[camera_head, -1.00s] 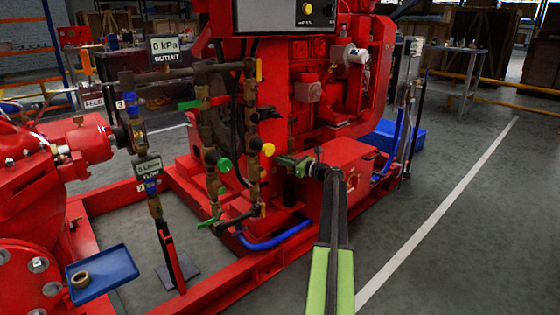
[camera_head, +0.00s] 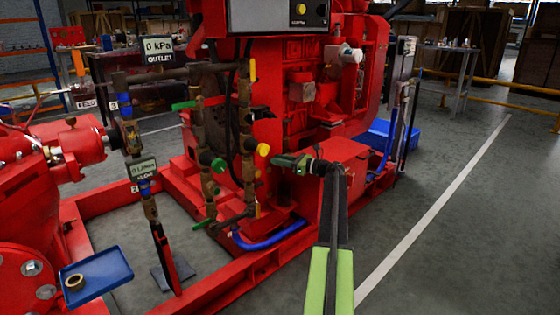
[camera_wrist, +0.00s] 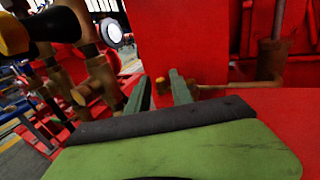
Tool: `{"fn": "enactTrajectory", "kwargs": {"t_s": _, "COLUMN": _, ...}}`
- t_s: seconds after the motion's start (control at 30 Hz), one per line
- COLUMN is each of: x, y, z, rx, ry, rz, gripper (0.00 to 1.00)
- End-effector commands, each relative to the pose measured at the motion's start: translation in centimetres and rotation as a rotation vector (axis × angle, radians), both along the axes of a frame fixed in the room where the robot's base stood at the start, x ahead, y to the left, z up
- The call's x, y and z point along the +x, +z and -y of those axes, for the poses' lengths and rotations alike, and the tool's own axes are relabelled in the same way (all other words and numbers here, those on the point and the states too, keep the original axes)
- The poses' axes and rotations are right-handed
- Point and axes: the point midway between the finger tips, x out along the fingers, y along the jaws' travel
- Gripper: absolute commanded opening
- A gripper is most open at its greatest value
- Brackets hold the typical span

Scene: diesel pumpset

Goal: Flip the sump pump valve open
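My gripper (camera_head: 282,161) is at the end of my arm, to the right of the pipework and above a red box. In the wrist view my two grey-green fingers (camera_wrist: 158,88) stand apart, with a small brass-coloured fitting (camera_wrist: 161,86) showing in the gap beyond them. No visible label names the sump pump valve. Several valves sit on the brass pipes: a yellow round knob (camera_head: 263,149), a green round knob (camera_head: 219,165), a green lever (camera_head: 184,105) and a low green handle (camera_head: 203,223). A yellow-and-black knob (camera_wrist: 14,36) shows close at upper left in the wrist view.
The red pump frame (camera_head: 240,272) and engine (camera_head: 320,85) surround the pipes. A blue hose (camera_head: 270,240) curves low in front. A blue tray (camera_head: 105,268) holds a ring (camera_head: 75,282). Outlet (camera_head: 158,47) and flow displays (camera_head: 143,168) stand left. Open floor lies right.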

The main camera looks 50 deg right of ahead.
Motion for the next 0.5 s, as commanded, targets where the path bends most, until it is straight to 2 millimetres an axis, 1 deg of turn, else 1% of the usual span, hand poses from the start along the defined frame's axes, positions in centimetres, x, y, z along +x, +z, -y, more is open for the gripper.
{"fn": "enactTrajectory", "kwargs": {"t_s": 0.33, "x": 0.0, "y": 0.2, "z": 0.0, "rx": 0.000, "ry": 0.000, "rz": 0.000, "gripper": 0.35}}
{"fn": "enactTrajectory", "kwargs": {"t_s": 0.43, "x": 0.0, "y": 1.2, "z": 0.0, "rx": 0.000, "ry": 0.000, "rz": 0.000, "gripper": 0.35}}
{"fn": "enactTrajectory", "kwargs": {"t_s": 0.5, "x": 0.0, "y": 2.5, "z": 0.0, "rx": 0.000, "ry": 0.000, "rz": 0.000, "gripper": 0.35}}
